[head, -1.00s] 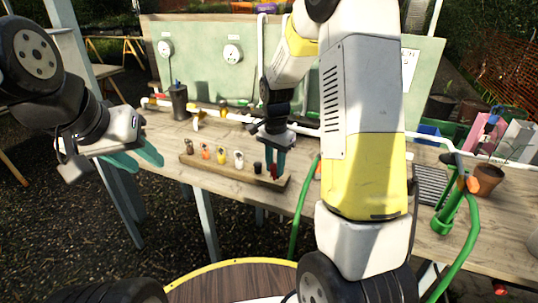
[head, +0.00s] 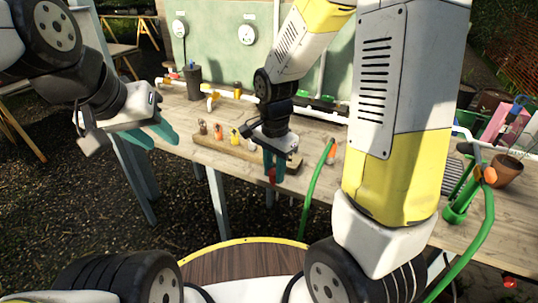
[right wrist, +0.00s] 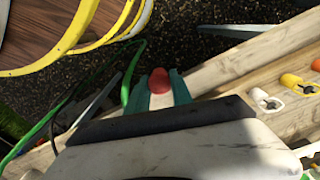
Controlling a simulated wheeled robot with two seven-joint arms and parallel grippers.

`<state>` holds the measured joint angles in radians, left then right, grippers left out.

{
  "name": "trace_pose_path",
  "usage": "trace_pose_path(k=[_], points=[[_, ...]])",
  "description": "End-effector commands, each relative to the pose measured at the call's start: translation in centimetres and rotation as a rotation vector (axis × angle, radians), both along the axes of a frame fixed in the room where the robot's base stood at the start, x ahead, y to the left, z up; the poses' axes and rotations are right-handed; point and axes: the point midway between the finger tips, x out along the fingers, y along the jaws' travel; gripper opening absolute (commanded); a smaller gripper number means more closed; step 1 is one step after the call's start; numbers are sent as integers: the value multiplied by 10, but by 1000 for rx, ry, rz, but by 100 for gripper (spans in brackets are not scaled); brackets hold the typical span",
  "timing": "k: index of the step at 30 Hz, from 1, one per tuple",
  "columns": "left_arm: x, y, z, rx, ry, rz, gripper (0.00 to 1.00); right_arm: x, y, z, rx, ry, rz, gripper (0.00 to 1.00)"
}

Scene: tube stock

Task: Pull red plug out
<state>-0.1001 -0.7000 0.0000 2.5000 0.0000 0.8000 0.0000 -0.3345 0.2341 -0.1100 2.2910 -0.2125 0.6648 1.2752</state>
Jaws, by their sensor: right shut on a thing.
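The red plug (right wrist: 159,80) sits between the teal fingers of my right gripper (right wrist: 160,92) in the right wrist view. In the head view, my right gripper (head: 274,162) points down at the front right of a wooden rack board (head: 225,153), shut on the plug, whose red tip (head: 272,175) shows below the fingers. In the right wrist view the plug appears against dark ground, apart from the board. My left gripper (head: 152,136) is open and empty, off the table's left front.
Several coloured fittings, including a yellow one (head: 234,136), stand on the board. A green hose (head: 316,185) hangs over the table front. A green pump-like tool (head: 462,195) and a terracotta pot (head: 506,170) stand at the right.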

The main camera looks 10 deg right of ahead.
Motion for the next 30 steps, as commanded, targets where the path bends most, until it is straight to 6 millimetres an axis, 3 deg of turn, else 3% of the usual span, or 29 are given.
trace_pose_path(k=[30], points=[[0,0,0,0,0,0,36,1,0,47,1,-2,0,0]])
